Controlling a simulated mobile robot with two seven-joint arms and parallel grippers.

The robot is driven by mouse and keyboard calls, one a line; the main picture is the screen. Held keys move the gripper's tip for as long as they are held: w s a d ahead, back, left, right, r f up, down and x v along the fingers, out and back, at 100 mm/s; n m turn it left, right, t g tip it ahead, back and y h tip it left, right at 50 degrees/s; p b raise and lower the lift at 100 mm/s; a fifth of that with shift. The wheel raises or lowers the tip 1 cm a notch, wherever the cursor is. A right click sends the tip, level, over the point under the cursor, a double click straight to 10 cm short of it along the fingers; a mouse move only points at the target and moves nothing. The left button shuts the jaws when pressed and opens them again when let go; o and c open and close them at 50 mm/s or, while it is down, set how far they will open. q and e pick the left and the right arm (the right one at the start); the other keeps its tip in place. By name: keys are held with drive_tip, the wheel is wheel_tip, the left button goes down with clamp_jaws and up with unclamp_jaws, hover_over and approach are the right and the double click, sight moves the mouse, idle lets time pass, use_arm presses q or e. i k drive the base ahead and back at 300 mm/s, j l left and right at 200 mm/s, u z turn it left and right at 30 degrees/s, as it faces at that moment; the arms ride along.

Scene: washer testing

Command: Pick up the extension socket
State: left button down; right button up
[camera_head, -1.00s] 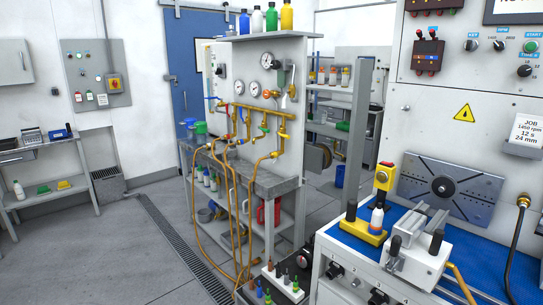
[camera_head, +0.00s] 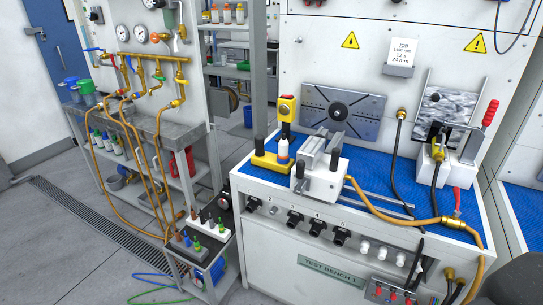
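I cannot single out the extension socket with certainty. A low cart (camera_head: 227,238) left of the test bench carries a rack with several small upright pieces (camera_head: 210,222), some dark and some with green or yellow parts; they are too small to identify. The job card (camera_head: 404,50) on the bench's back panel reads "JOB", with "12 s" and "24 mm" below. Neither of my grippers shows in the view.
The test bench (camera_head: 238,180) has a blue top, a grey vise (camera_head: 322,180), a yellow fixture (camera_head: 268,161) and hoses. A pipe stand (camera_head: 195,110) with hanging orange hoses is at left. A floor drain (camera_head: 75,217) crosses the free floor at left.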

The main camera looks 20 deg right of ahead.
sight(268, 161)
drive_tip(key=i+z, duration=0.1)
drive_tip(key=z, duration=0.25)
drive_tip(key=i+j+z, duration=0.1)
drive_tip(key=z, duration=0.25)
drive_tip(key=i+z, duration=0.1)
drive_tip(key=z, duration=0.25)
drive_tip(key=i+j+z, duration=0.35)
drive_tip(key=j, duration=0.2)
drive_tip(key=i+j+z, duration=0.15)
drive_tip(key=j, duration=0.15)
drive_tip(key=i+j, duration=0.1)
drive_tip(key=j, duration=0.2)
drive_tip(key=i+j, duration=0.1)
drive_tip(key=j, duration=0.2)
drive_tip(key=i+j, duration=0.1)
drive_tip(key=j, duration=0.2)
drive_tip(key=k+l, duration=0.2)
drive_tip(key=k, duration=0.2)
drive_tip(key=i+j, duration=0.25)
drive_tip(key=i, duration=0.2)
drive_tip(key=l+z, duration=0.05)
